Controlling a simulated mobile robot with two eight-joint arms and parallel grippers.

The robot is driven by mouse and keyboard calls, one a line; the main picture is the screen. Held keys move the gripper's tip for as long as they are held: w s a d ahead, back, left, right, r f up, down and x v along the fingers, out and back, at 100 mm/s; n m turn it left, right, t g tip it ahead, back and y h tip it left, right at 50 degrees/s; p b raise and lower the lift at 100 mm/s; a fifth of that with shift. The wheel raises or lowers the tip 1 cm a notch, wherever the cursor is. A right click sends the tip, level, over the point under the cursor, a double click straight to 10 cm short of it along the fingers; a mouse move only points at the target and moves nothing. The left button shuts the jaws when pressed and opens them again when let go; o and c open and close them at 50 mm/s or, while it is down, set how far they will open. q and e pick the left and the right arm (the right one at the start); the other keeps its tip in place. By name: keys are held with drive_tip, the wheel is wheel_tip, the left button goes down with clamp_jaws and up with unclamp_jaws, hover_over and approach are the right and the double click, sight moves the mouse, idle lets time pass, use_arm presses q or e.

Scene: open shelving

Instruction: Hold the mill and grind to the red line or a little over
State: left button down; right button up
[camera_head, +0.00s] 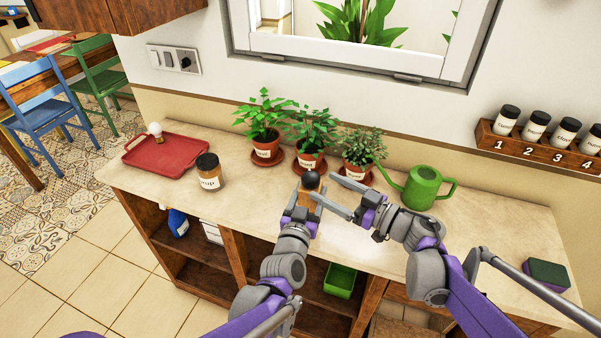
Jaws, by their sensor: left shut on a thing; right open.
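The mill (311,182) has a dark round knob on top and a brown body. It stands upright at the front of the counter, before the potted plants. My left gripper (303,200) is shut on its body and hides the lower part. My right gripper (326,188) is open beside the mill on its right, with its fingers pointing toward the knob. I cannot tell whether they touch it. No red line can be made out.
Potted plants (265,134) stand behind the mill. A green watering can (421,188) stands close to my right gripper. A numbered spice rack (540,152) hangs right.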

sight(303, 175)
drive_tip(key=x, duration=0.9)
drive_tip(key=c, duration=1.4)
clamp_jaws()
